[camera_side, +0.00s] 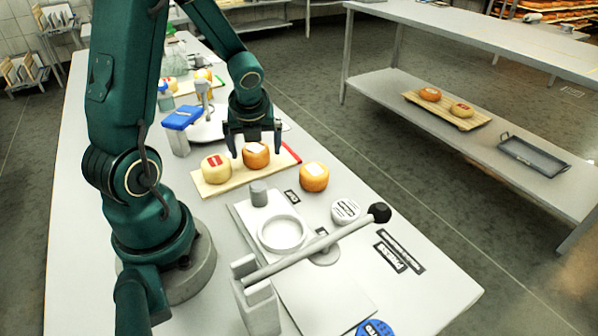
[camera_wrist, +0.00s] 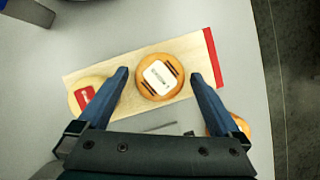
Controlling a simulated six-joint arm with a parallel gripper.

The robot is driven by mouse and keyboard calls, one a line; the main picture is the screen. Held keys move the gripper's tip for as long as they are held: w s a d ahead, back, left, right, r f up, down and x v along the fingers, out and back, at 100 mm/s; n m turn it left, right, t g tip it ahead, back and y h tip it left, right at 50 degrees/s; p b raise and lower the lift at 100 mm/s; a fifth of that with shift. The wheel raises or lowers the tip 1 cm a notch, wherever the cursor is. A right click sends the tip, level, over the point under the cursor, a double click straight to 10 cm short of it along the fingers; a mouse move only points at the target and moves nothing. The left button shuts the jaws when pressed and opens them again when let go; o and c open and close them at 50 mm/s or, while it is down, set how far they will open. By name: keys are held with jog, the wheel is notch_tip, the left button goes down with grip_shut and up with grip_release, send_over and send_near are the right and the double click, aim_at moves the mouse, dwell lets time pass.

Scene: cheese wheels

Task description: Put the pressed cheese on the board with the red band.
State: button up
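The wooden board with the red band (camera_side: 225,185) lies on the steel table; its red band (camera_wrist: 214,58) is at the right end. An orange cheese with a white label (camera_side: 256,158) sits on the board near the band. A pale cheese with a red label (camera_side: 215,168) sits on its left end. Another orange cheese (camera_side: 314,178) stands on the table off the board, partly hidden in the wrist view (camera_wrist: 240,126). My gripper (camera_wrist: 160,74) is open, its fingers on either side of the white-labelled cheese with gaps showing. I cannot tell which cheese was pressed.
A press with a long lever (camera_side: 310,245) and a white ring (camera_side: 282,233) stands in front of the board. A white round item (camera_side: 345,211) lies nearby. A blue-topped device (camera_side: 182,118) and a scale-like plate (camera_side: 208,130) stand behind.

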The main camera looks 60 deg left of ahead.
jog(key=shift+d+r, duration=0.1)
jog(key=shift+r, duration=0.4)
jog(key=v, duration=1.1)
jog(key=s+d+r+n+t+h, duration=0.1)
jog(key=s+d+n+t+h, duration=0.1)
jog(key=d+n, duration=0.5)
jog(key=s+d+r+n+t+h, duration=0.1)
jog(key=s+d+n+h, duration=0.1)
jog(key=d+n, duration=0.6)
jog(key=s+n, duration=0.1)
jog(key=n, duration=0.6)
jog(key=shift+d+n+t, duration=0.2)
jog(key=shift+n+t, duration=0.1)
jog(key=shift+t, duration=0.1)
